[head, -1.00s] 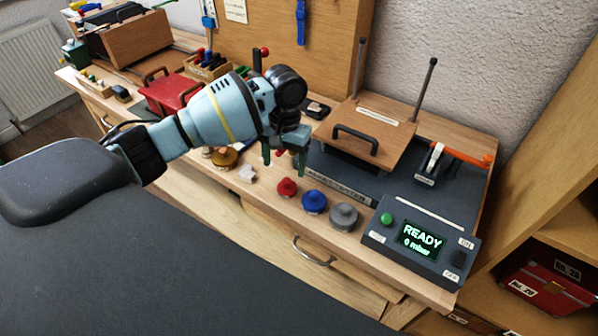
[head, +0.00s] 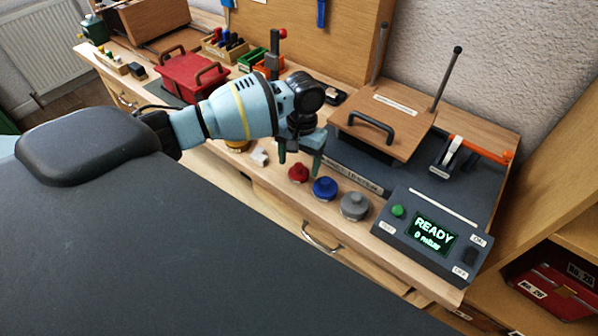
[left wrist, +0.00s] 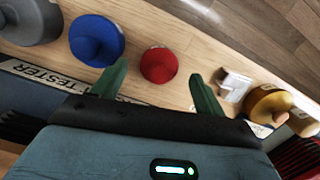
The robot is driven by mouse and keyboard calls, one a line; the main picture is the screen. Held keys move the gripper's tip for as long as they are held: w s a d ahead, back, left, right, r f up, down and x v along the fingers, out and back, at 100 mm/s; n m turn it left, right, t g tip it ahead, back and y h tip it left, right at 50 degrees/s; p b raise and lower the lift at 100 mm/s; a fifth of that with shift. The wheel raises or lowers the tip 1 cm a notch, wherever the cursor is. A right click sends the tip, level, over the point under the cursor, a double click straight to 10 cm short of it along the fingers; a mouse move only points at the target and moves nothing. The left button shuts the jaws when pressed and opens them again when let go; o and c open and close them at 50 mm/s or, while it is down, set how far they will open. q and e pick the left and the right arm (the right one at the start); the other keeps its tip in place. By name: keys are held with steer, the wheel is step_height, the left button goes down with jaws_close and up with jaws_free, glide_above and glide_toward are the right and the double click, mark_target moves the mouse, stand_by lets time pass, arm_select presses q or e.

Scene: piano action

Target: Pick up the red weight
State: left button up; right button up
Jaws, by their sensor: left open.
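The red weight (head: 298,173) is a small round knobbed piece standing on the bench's front strip. It also shows in the left wrist view (left wrist: 159,65), between and beyond the fingertips. My left gripper (head: 299,163) is open and empty, with its green fingers pointing down just above the red weight. In the left wrist view its fingers (left wrist: 155,82) are spread apart, with the weight not between them but just past the tips. My right gripper is not in view.
A blue weight (head: 325,189) and a grey weight (head: 354,206) stand to the right of the red one. A small white block (head: 259,158) and a brass weight (left wrist: 267,102) are on the other side. The tester's control box (head: 433,236) reads READY, 0 mbar.

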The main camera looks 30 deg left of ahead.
mark_target(299, 165)
arm_select(q)
step_height(299, 165, down, 2)
steer(key=shift+s+f, duration=0.1)
steer(key=c, duration=1.3)
step_height(299, 165, up, 10)
steer(key=shift+r+p, duration=0.15)
steer(key=shift+p, duration=0.35)
